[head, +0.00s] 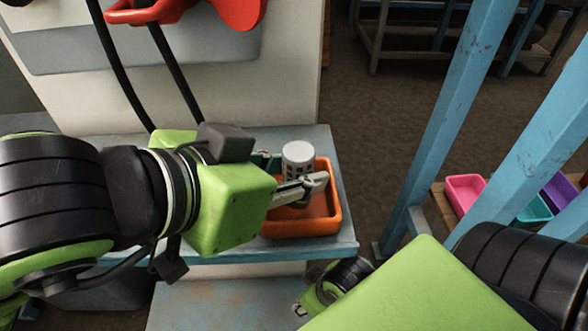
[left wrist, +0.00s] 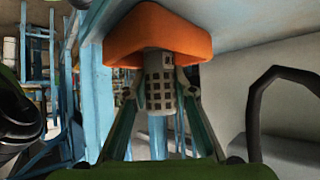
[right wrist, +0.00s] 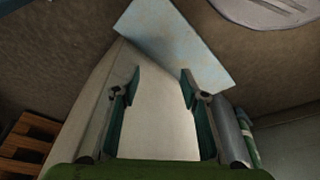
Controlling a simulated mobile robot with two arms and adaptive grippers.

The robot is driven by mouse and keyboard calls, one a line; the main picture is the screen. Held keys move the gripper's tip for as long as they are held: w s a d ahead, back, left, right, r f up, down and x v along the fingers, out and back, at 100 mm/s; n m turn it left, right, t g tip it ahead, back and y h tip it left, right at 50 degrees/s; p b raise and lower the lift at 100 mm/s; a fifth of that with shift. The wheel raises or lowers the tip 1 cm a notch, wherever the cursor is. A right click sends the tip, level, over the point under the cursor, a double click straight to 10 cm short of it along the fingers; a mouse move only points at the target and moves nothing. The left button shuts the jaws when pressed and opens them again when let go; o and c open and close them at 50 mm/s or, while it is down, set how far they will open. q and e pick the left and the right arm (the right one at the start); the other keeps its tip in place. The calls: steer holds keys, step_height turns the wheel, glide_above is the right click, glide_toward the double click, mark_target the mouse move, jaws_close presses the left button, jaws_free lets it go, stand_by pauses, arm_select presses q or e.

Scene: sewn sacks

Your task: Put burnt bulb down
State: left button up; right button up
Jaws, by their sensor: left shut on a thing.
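The burnt bulb (head: 298,156) is a pale grey cylinder with a rounded top and a band of dark square openings. My left gripper (head: 307,187) is shut on it and holds it upright in or just over the orange tray (head: 325,226). The left wrist view shows the bulb (left wrist: 158,85) between the two fingers, with the orange tray (left wrist: 150,28) by its end. I cannot tell whether the bulb touches the tray floor. My right gripper (right wrist: 155,85) is open and empty in the right wrist view, away from the bulb.
The tray stands on a worn blue-grey shelf (head: 346,237) against a pale machine panel. Blue posts (head: 435,120) rise to the right. Pink (head: 466,192), teal and purple bins stand beyond them. A red part (head: 150,10) with black cables hangs above the shelf.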

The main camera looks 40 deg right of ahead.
arm_select(q)
steer(key=shift+f, duration=0.1)
steer(key=o, duration=1.1)
arm_select(e)
steer(key=shift+w+a+t, duration=0.2)
steer(key=shift+w+t, duration=0.1)
steer(key=shift+w, duration=0.35)
arm_select(q)
steer(key=shift+a+r, duration=0.45)
steer(key=shift+r, duration=0.05)
steer(key=p+v, duration=0.1)
steer(key=v, duration=1)
arm_select(e)
steer(key=shift+s+d+f+g, duration=0.1)
steer(key=shift+s+f+g, duration=0.25)
steer(key=shift+f+g, duration=0.05)
